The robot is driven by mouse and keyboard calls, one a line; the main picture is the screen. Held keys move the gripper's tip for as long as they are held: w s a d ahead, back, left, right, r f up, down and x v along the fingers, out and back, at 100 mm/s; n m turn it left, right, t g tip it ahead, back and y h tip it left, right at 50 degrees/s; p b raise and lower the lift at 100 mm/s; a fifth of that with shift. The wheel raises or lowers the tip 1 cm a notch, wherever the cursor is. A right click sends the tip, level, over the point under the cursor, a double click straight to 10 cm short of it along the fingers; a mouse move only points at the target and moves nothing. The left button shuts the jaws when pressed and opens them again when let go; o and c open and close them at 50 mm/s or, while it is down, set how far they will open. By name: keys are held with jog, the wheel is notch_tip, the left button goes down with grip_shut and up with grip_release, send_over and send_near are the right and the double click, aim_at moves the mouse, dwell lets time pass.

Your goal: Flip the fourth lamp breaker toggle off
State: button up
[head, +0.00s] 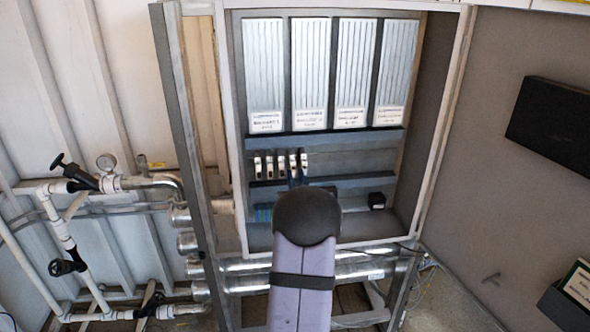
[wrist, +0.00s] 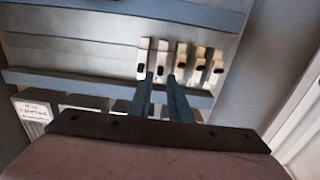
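A row of several small white breakers (head: 281,165) sits on a rail inside the open cabinet. The same row shows in the wrist view (wrist: 180,60), where the picture seems turned over. The fourth breaker from the left in the head view (head: 293,161) appears as the second from the left in the wrist view (wrist: 161,58). My gripper (wrist: 160,77) has its two thin fingers apart, with a gap between them. The tips lie around the lower part of this breaker in the wrist view. Whether they touch its toggle cannot be told. In the head view my arm hides the lower fingers.
Tall ribbed ballast units (head: 310,75) with labels stand above the breakers. The cabinet's side wall (head: 440,130) bounds the right. White pipes with black valves (head: 75,172) stand outside at left.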

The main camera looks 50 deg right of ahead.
jog(key=shift+p+x, duration=0.45)
jog(key=shift+x, duration=0.9)
jog(key=shift+c, duration=0.3)
grip_shut()
jog(key=shift+f+b, duration=0.25)
jog(key=shift+b, duration=0.4)
notch_tip(320, 180, down, 3)
jog(key=t+h+b, duration=0.4)
jog(key=b, duration=2)
jog(key=shift+r+t+h+b, duration=0.25)
jog(key=shift+t+h+b, duration=0.25)
jog(key=shift+b, duration=1)
